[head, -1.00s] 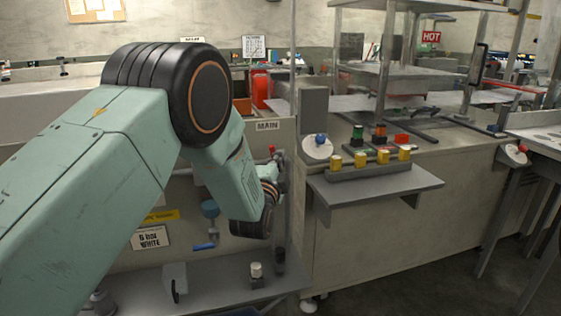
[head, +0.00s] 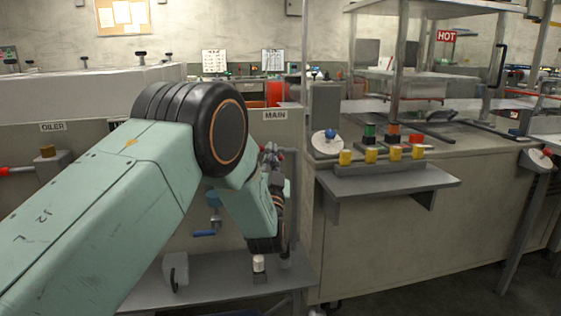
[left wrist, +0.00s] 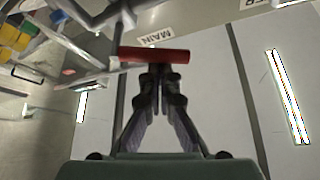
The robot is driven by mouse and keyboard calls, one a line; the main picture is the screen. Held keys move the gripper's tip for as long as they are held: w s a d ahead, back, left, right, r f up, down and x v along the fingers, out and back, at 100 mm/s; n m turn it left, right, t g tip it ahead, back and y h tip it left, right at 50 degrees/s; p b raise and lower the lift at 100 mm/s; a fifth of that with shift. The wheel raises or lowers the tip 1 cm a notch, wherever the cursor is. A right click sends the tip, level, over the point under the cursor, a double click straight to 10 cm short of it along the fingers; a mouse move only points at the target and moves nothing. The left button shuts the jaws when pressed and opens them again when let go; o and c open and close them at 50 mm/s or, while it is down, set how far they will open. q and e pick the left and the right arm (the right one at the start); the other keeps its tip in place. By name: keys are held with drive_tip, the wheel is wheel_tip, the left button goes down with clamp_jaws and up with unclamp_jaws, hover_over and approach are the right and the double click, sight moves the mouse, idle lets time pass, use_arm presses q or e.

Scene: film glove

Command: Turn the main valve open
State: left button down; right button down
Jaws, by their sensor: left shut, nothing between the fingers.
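The main valve's red bar handle (left wrist: 154,55) lies crosswise just beyond my left gripper's fingertips in the left wrist view. The MAIN label (head: 274,115) is on the panel above it in the head view, and it also shows in the left wrist view (left wrist: 155,37). My left gripper (left wrist: 159,70) is shut and empty, its tips close to the middle of the bar. I cannot tell whether they touch it. In the head view the left gripper (head: 271,156) is small beneath the label, and my forearm hides part of the panel. My right gripper is in neither view.
A blue-handled valve (head: 204,233) hangs left of my wrist. A lower ledge (head: 215,284) carries a white-topped knob (head: 259,264). A grey post stands close right of the gripper.

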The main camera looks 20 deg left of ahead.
use_arm(q)
drive_tip(key=n+y, duration=0.1)
drive_tip(key=n, duration=0.1)
drive_tip(key=f+n+g+y+b, duration=0.1)
drive_tip(key=n, duration=0.1)
drive_tip(key=a+f+n+y, duration=0.1)
drive_tip(key=y, duration=0.1)
drive_tip(key=shift+s+n+b, duration=0.2)
drive_tip(key=shift+n+b, duration=0.15)
drive_tip(key=shift+n, duration=0.05)
idle(0.3)
